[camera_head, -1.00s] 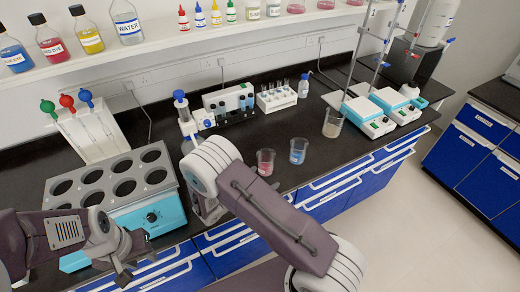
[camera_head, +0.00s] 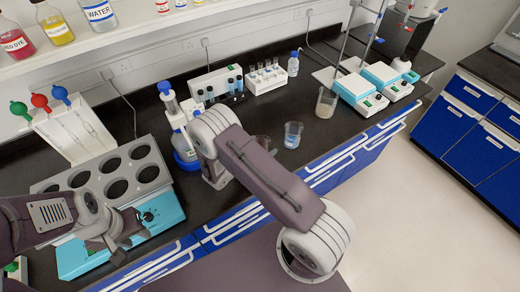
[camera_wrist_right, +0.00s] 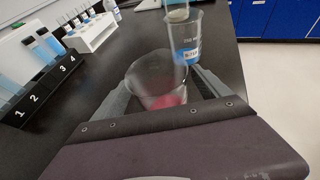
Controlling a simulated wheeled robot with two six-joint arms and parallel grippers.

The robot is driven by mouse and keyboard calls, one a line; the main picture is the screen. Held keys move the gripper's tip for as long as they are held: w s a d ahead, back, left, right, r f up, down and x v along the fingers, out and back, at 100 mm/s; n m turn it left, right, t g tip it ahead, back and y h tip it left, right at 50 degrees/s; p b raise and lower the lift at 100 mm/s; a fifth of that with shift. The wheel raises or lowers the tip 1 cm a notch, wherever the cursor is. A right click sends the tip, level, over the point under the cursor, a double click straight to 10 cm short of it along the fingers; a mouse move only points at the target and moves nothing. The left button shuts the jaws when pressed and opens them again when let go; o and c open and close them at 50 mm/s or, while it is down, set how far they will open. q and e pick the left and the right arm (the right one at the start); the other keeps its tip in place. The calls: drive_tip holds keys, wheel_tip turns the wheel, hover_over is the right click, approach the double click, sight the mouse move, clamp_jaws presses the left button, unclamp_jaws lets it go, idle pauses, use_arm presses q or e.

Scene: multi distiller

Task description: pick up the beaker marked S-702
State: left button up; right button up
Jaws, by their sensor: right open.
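In the right wrist view a clear beaker with pink liquid (camera_wrist_right: 158,78) stands between the two fingers of my right gripper (camera_wrist_right: 163,82), which is open. I cannot tell whether the fingers touch it. In the head view only the rim of this beaker (camera_head: 263,140) shows behind my right arm. A beaker with tan contents (camera_head: 326,103) stands further right. I cannot read S-702 on any beaker. My left gripper (camera_head: 122,240) is over the front of the turquoise block heater.
The block heater (camera_head: 160,212) with round wells fills the left. Two hotplate stirrers (camera_head: 358,88) with stands are at the right. The counter front beside the beakers is clear.

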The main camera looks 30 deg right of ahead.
sight(265, 138)
drive_tip(key=shift+x, duration=1.1)
drive_tip(key=shift+d+f, duration=0.1)
drive_tip(key=shift+d, duration=0.1)
drive_tip(key=shift+a, duration=0.1)
drive_tip(key=c, duration=0.7)
use_arm(q)
drive_tip(key=shift+d+r, duration=0.1)
drive_tip(key=shift+r, duration=0.2)
use_arm(e)
drive_tip(key=c, duration=0.8)
drive_tip(key=shift+r, duration=0.75)
wheel_tip(265, 138, up, 3)
drive_tip(key=shift+s+f+b, duration=0.1)
drive_tip(key=shift+b, duration=0.25)
use_arm(q)
drive_tip(key=shift+f+b, duration=0.6)
drive_tip(key=shift+f, duration=0.35)
use_arm(e)
drive_tip(key=s+r, duration=0.2)
drive_tip(key=s, duration=0.1)
drive_tip(key=s+r, duration=0.2)
drive_tip(key=s, duration=0.2)
drive_tip(key=s+d+r, duration=0.1)
drive_tip(key=s+r, duration=0.1)
drive_tip(key=s, duration=0.2)
drive_tip(key=shift+s+d+r, duration=0.1)
drive_tip(key=shift+s+r, duration=0.15)
drive_tip(key=shift+r, duration=0.15)
